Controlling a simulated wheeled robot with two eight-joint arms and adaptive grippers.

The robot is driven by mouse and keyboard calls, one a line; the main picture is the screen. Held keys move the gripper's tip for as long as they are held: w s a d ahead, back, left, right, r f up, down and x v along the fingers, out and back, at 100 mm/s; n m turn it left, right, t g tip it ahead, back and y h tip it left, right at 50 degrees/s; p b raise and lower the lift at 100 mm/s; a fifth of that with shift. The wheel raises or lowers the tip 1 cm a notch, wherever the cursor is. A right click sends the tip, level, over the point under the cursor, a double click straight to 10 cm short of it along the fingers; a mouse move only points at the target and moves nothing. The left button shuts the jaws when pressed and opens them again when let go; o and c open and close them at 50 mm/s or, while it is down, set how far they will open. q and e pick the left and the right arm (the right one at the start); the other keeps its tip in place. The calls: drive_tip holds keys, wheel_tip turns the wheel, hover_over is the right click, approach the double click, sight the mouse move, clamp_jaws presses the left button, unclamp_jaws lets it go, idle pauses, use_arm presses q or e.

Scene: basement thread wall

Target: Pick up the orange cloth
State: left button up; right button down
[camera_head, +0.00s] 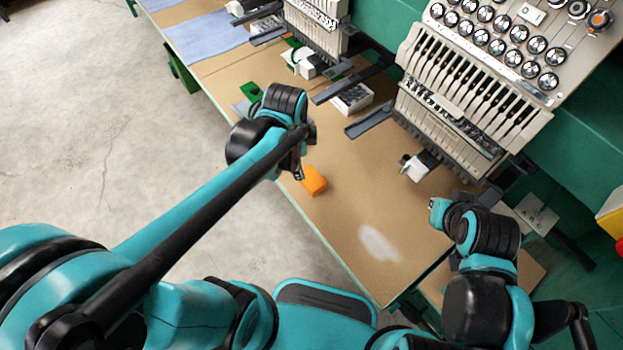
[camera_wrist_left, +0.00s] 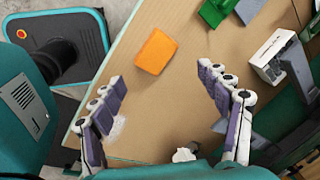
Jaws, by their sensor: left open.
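The orange cloth (camera_head: 314,180) lies as a small folded block on the tan table top, near its front edge. In the left wrist view the orange cloth (camera_wrist_left: 155,51) lies beyond the fingertips, between their lines and nearer the left finger. My left gripper (camera_wrist_left: 162,76) is open with nothing between its fingers. In the head view my left gripper (camera_head: 299,172) hangs beside the cloth, mostly hidden by its own wrist. My right arm is at the right over the table, but its fingers do not show.
A green block (camera_head: 250,91) and a white-and-green box (camera_head: 304,62) stand farther along the table (camera_head: 345,205). A dark-topped box (camera_head: 352,98) and a small white object (camera_head: 418,166) are nearer the thread machine (camera_head: 450,100). A pale patch (camera_head: 380,243) marks otherwise clear table.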

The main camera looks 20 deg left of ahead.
sight(312, 178)
use_arm(q)
drive_tip(key=w+f+m+g, duration=0.1)
drive_tip(key=f+m, duration=0.1)
drive_tip(key=m, duration=0.1)
drive_tip(key=w+d+f+m, duration=0.1)
drive_tip(key=f+m, duration=0.1)
drive_tip(key=m, duration=0.1)
drive_tip(key=w+d+f+m+g, duration=0.1)
drive_tip(key=f+m, duration=0.1)
drive_tip(key=shift+w+f+m+g, duration=0.1)
drive_tip(key=shift+w+m+g, duration=0.2)
drive_tip(key=shift+m, duration=0.1)
drive_tip(key=shift+f+m, duration=0.3)
drive_tip(key=shift+m, duration=0.1)
wheel_tip(312, 178, down, 3)
drive_tip(key=shift+r+b, duration=0.15)
drive_tip(key=shift+b, duration=0.35)
drive_tip(key=f, duration=0.1)
drive_tip(key=f+b, duration=0.1)
drive_tip(key=f, duration=0.1)
drive_tip(key=f+b, duration=0.1)
drive_tip(key=f, duration=0.1)
drive_tip(key=shift+s+f, duration=0.15)
drive_tip(key=shift+s, duration=0.15)
drive_tip(key=shift+c, duration=0.6)
drive_tip(key=c, duration=1.1)
drive_tip(key=shift+r, duration=0.2)
